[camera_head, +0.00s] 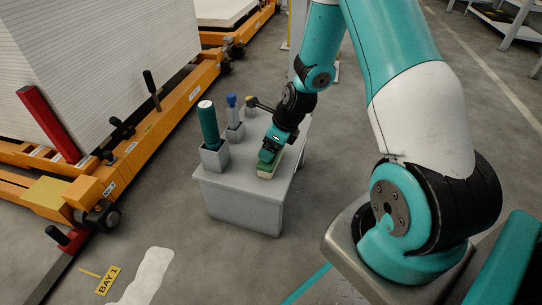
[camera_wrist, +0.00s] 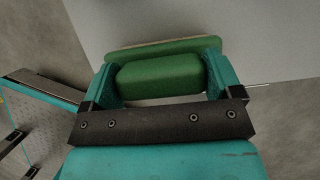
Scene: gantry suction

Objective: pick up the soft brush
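The soft brush (camera_head: 266,171) is green with a pale edge. It is at the right part of the grey stand's top in the head view. In the wrist view, the brush (camera_wrist: 160,74) has a green block in front of a wider green part with a pale rim. My gripper (camera_head: 269,157) is directly over the brush, pointing down. In the wrist view, the two teal fingers of my gripper (camera_wrist: 163,78) flank the green block, with no clear gap on either side. The underside of the brush is hidden.
Orange carts (camera_head: 150,133) with white panel stacks stand at left.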

